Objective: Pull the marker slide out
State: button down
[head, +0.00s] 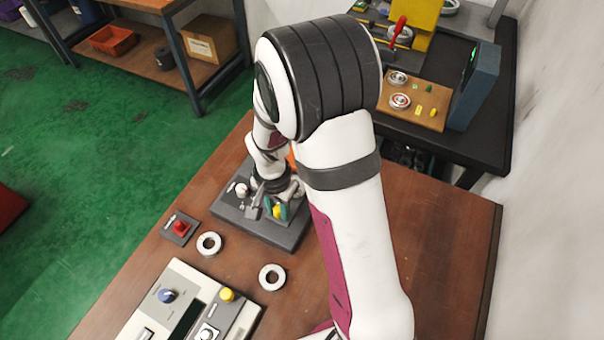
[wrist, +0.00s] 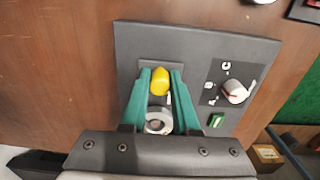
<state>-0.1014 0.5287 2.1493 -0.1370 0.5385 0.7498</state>
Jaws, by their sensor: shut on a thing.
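The marker unit is a dark grey box (head: 233,213) on the brown table; its top panel (wrist: 135,40) fills the middle of the wrist view. A yellow knob (wrist: 160,82), seemingly the marker slide's handle, stands on it and also shows in the head view (head: 278,211). My gripper (wrist: 161,76) has teal fingers, shut on the yellow knob from both sides. A metal ring (wrist: 158,124) sits between the fingers, nearer the palm, partly hidden by it. The slide itself is mostly hidden.
A white dial (wrist: 235,92) and a green switch (wrist: 216,120) are on the panel's right. Two loose rings (head: 208,244) (head: 272,277), a red button box (head: 180,228) and a beige control box (head: 165,279) stand nearby. The table right of my arm is clear.

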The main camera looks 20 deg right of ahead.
jog(key=shift+s+a, duration=1.55)
jog(key=shift+a, duration=0.1)
jog(key=shift+s+a, duration=0.15)
jog(key=c, duration=0.8)
grip_release()
jog(key=shift+c, duration=0.2)
notch_tip(320, 180, up, 7)
